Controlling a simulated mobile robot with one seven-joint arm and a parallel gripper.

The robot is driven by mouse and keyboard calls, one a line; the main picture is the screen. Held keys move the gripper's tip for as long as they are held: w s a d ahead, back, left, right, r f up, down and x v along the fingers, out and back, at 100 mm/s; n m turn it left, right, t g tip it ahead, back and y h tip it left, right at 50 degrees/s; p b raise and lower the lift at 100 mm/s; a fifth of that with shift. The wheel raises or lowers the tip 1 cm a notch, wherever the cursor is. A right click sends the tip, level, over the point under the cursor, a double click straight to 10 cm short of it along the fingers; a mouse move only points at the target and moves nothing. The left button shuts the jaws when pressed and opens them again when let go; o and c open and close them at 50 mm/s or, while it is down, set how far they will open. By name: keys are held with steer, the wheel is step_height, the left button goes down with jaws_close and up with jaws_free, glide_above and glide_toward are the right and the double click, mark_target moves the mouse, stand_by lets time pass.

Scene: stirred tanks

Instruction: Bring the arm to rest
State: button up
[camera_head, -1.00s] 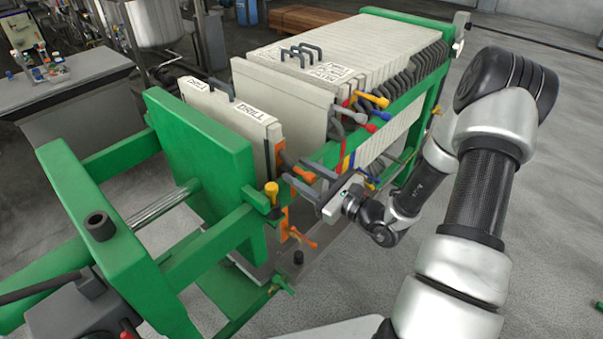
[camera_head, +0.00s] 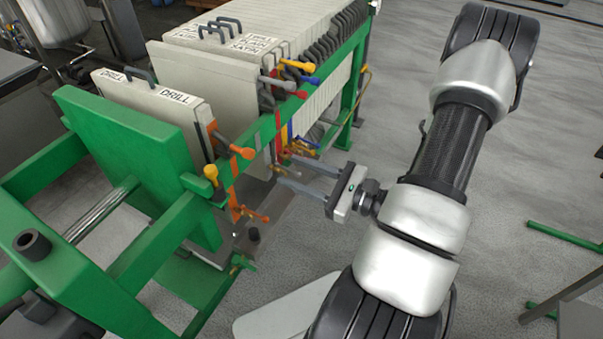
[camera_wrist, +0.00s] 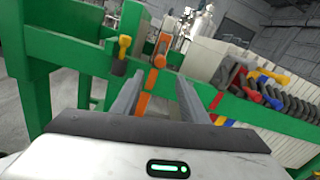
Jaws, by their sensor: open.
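My gripper (camera_head: 292,180) is open and empty in the head view, to the right of the green filter press frame (camera_head: 240,160). Its two fingers point left toward the press and look apart from it. In the wrist view my gripper (camera_wrist: 157,90) shows both fingers spread, with the green rail (camera_wrist: 60,60) and an orange valve handle (camera_wrist: 163,45) beyond them. My arm is bent, reaching from the lower middle of the head view up to the upper right.
Plates marked DRILL (camera_head: 150,95) hang in the press. Orange (camera_head: 232,145), yellow (camera_head: 299,66) and blue (camera_head: 306,79) handles stick out along its near side.

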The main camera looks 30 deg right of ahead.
steer(key=shift+s+d, duration=0.35)
steer(key=shift+s, duration=0.1)
